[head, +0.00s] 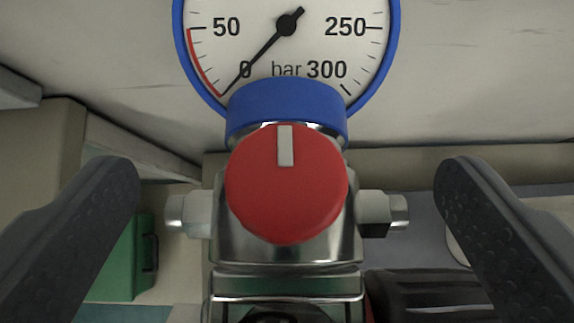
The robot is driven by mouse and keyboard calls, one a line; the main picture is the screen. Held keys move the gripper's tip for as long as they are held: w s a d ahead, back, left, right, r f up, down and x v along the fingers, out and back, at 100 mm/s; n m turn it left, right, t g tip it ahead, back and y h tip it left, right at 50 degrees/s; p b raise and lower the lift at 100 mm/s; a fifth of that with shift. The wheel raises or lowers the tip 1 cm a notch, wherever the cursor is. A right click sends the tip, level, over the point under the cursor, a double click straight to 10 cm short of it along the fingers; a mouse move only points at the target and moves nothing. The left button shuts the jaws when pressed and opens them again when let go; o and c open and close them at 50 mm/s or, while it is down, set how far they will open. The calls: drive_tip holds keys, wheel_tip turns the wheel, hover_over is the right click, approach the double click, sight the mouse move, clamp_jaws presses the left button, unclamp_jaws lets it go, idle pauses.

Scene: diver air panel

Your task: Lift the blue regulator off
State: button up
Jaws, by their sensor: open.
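The blue regulator stands upright in the middle of the head view. It has a metal body (288,245), a blue collar (285,103) and a blue-rimmed pressure gauge (287,45) whose needle points near 0 bar. A red knob (287,190) with a pale mark faces me on its front. Metal side fittings stick out at left (188,213) and right (382,213). My gripper (288,185) is open, with one dark finger on each side of the regulator. Both fingers are clear of it in the picture. The regulator's lower end is cut off by the frame.
A green box (125,262) with a dark handle is at the lower left, behind the left finger. A black ribbed object (425,290) lies at the lower right, close to the regulator's body. A pale wall (480,90) is behind the gauge.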

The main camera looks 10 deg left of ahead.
sight(291, 161)
drive_tip(key=shift+w+f, duration=0.2)
drive_tip(key=shift+w, duration=0.05)
drive_tip(key=c, duration=1.5)
drive_tip(key=shift+r, duration=0.1)
drive_tip(key=shift+r, duration=1.8)
drive_tip(key=s+d, duration=0.1)
drive_tip(key=d, duration=0.4)
drive_tip(key=s+d+b, duration=0.1)
drive_tip(key=d, duration=0.5)
drive_tip(key=s+d, duration=0.2)
drive_tip(key=d, duration=0.4)
drive_tip(key=shift+d+b, duration=0.25)
drive_tip(key=shift+b, duration=0.05)
